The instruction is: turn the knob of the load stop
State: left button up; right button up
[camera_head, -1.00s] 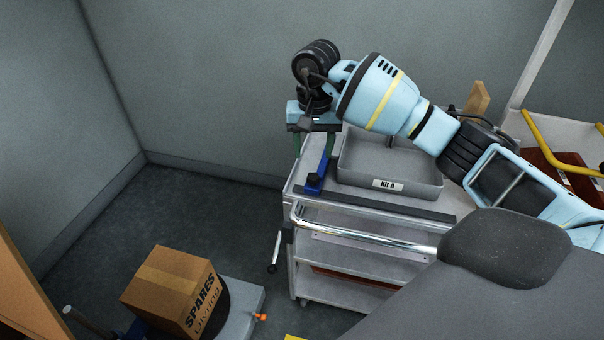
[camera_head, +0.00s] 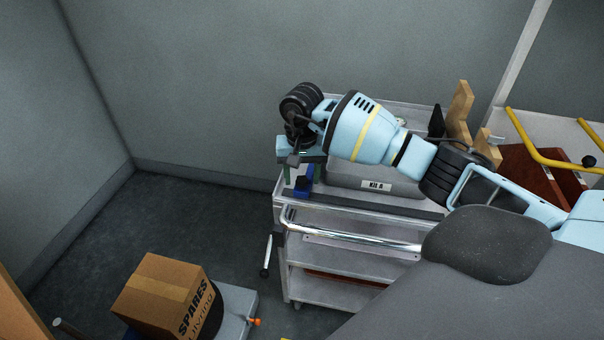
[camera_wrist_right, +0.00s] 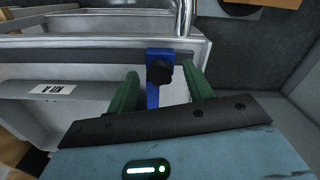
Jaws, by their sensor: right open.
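The load stop is a blue bracket (camera_head: 303,187) at the near left corner of the grey cart. In the right wrist view, its blue upright (camera_wrist_right: 153,93) carries a black knob (camera_wrist_right: 160,70). My right gripper (camera_head: 301,172) points down above the stop in the head view, open. In the right wrist view, its two green fingers (camera_wrist_right: 160,72) stand apart on either side of the blue upright and knob, with visible gaps. The knob is hard to make out in the head view. My left gripper is not in view.
A grey tray labelled Kit A (camera_head: 376,186) sits on the cart, beside the stop and partly behind my right arm. A chrome handle (camera_head: 350,239) runs along the cart's near side. A SPARES carton (camera_head: 160,292) stands lower left. Open floor lies left of the cart.

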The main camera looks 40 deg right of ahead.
jog(key=c, duration=1)
